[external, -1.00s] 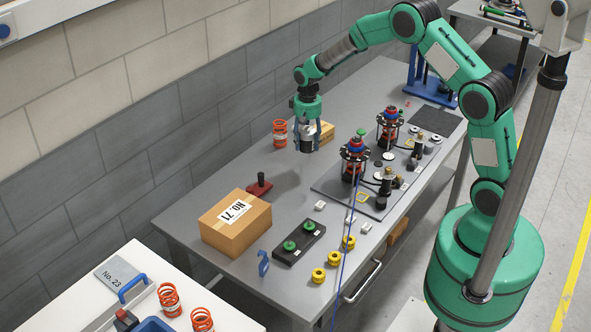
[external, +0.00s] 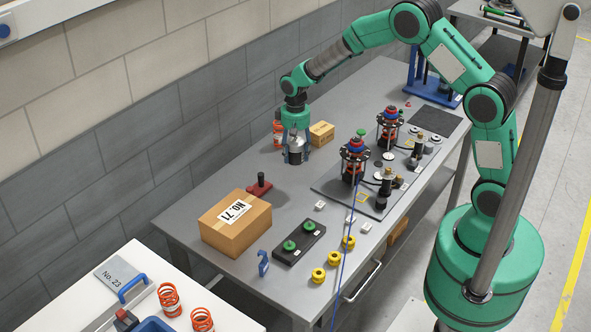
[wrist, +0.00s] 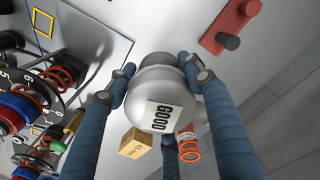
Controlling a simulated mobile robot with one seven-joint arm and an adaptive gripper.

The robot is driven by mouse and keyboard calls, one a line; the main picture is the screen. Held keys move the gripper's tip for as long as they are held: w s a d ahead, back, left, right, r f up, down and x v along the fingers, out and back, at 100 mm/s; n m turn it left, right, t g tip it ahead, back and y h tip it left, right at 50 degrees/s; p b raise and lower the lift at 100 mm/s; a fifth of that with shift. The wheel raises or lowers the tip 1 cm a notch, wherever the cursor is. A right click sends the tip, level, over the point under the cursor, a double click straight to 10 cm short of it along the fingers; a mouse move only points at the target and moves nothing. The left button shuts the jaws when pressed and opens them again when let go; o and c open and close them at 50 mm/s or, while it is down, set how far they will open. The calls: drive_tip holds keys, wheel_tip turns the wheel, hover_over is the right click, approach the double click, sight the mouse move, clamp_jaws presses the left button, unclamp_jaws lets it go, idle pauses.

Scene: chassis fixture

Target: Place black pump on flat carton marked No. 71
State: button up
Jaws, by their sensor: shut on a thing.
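My gripper (external: 295,132) is shut on a silver-grey rounded part (external: 296,154), above the left back of the grey table. The held part looks grey, not black. The flat brown carton marked No. 71 (external: 246,236) lies on the table, nearer the front left, apart from my gripper. Its top is bare except for the label. Black upright parts (external: 384,187) stand on the dark plate; I cannot tell whether they are pumps.
An orange spring (external: 278,134) and a small carton (external: 322,131) are close to my gripper. The fixture plate (external: 330,184) is to the right. A black tray with green knobs (external: 300,243) lies beside the carton.

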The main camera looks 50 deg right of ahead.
drive_tip(key=s+a+r+n, duration=0.2)
drive_tip(key=s+a, duration=0.5)
drive_tip(key=a, duration=0.6)
drive_tip(key=s+a+r+n, duration=0.1)
drive_tip(key=s+a+n, duration=0.2)
drive_tip(key=s+a, duration=0.5)
drive_tip(key=a, duration=0.4)
drive_tip(key=shift+a+r, duration=0.35)
drive_tip(key=shift+r, duration=0.05)
hover_over(239, 212)
drive_tip(key=shift+s+d+f, duration=0.15)
drive_tip(key=shift+s+f, duration=0.1)
drive_tip(key=shift+f, duration=0.45)
drive_tip(key=shift+w, duration=0.1)
drive_tip(key=shift+w, duration=0.15)
drive_tip(key=shift+w+f, duration=0.15)
drive_tip(key=shift+f, duration=1.65)
drive_tip(key=shift+f, duration=0.15)
